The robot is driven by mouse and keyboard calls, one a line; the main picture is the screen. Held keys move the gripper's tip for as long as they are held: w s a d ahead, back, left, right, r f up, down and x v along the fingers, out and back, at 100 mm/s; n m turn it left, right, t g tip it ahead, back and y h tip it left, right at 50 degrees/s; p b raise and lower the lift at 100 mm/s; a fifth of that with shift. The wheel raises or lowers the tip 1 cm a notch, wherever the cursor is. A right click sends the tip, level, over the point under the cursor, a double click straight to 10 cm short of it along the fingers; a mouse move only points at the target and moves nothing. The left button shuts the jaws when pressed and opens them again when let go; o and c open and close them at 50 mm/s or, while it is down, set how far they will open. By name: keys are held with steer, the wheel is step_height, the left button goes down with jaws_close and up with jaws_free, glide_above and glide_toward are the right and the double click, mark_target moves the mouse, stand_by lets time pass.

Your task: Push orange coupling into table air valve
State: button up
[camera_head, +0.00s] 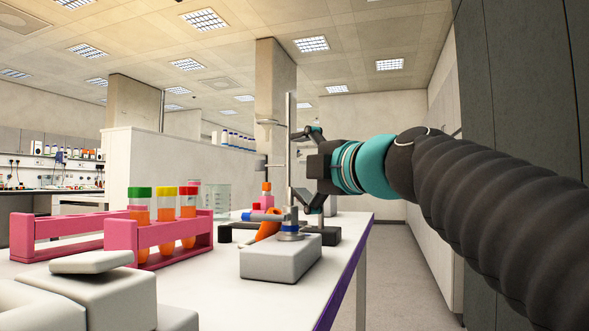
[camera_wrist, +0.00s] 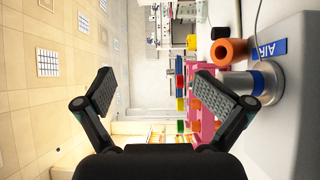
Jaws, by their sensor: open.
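My gripper (camera_head: 304,166) is open and empty, reaching left over the white bench, with one finger above the other. Its lower finger is close to the metal table air valve (camera_head: 290,232), which stands upright on a pale grey block (camera_head: 281,262). In the wrist view, which is turned sideways, the valve (camera_wrist: 246,84) shows beside the right finger of my gripper (camera_wrist: 158,90). The orange coupling (camera_head: 267,231) is tilted beside the valve. In the wrist view the coupling (camera_wrist: 228,52) shows its round, dark opening near a blue AIR label (camera_wrist: 266,48). I cannot tell whether coupling and valve touch.
A pink rack (camera_head: 160,234) with several orange-filled tubes stands left of the valve. A metal stand rod (camera_head: 290,150) rises behind the valve, near my gripper. A glass beaker (camera_head: 216,198) stands farther back. The bench's purple edge (camera_head: 345,272) is at the right, with an open aisle beyond.

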steer(key=v, duration=1.2)
